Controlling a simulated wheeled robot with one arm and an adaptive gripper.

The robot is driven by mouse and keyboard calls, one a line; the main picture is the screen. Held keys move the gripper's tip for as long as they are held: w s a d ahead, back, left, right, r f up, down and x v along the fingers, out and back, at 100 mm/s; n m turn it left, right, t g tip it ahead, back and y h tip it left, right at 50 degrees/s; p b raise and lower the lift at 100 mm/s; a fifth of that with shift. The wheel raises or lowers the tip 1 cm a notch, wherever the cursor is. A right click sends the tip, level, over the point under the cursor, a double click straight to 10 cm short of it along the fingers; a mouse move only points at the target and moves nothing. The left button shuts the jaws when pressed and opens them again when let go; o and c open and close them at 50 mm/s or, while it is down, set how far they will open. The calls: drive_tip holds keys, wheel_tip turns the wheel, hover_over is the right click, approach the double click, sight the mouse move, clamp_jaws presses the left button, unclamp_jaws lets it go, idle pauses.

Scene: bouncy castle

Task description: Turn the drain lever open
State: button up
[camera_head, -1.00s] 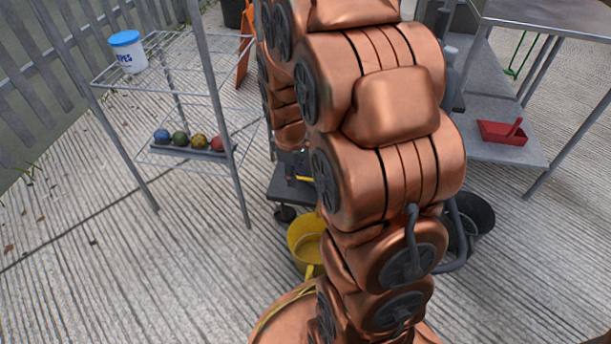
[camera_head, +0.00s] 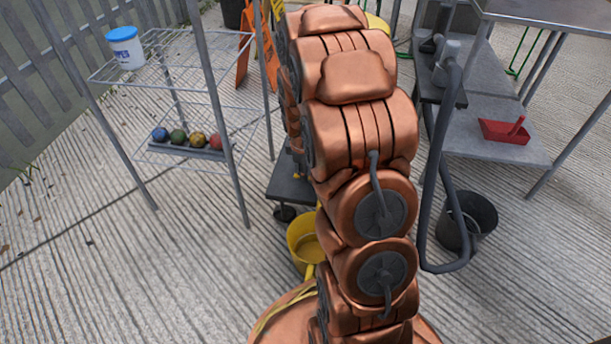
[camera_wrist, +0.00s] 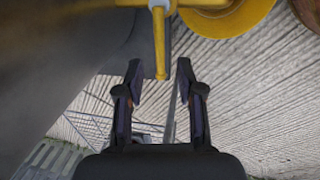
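A yellow lever (camera_wrist: 160,45) shows at the top centre of the wrist view, with a long bar pointing down the picture from a yellow crosspiece. I take it as the drain lever. My gripper (camera_wrist: 160,72) is open, with its two dark fingers apart. The lever's lower end appears between the fingertips; I cannot tell whether they touch it. A large dark grey body (camera_wrist: 60,50) fills the left of the wrist view beside the lever. In the head view my arm hides the gripper and the lever.
A yellow bucket (camera_head: 299,258) stands on the ribbed ground; it also shows in the wrist view (camera_wrist: 232,22). A black bucket (camera_head: 482,218) and grey hose (camera_head: 424,225) are at right. A wire shelf (camera_head: 226,100) holds coloured balls (camera_head: 179,138). A metal table (camera_head: 560,15) stands at upper right.

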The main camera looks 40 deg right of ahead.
drive_tip(key=shift+w+d+f+b, duration=0.1)
drive_tip(key=shift+f+b, duration=0.1)
drive_tip(key=shift+f, duration=0.55)
drive_tip(key=shift+w+d+f+b, duration=0.1)
drive_tip(key=shift+f+b, duration=0.05)
drive_tip(key=shift+f, duration=0.55)
clamp_jaws()
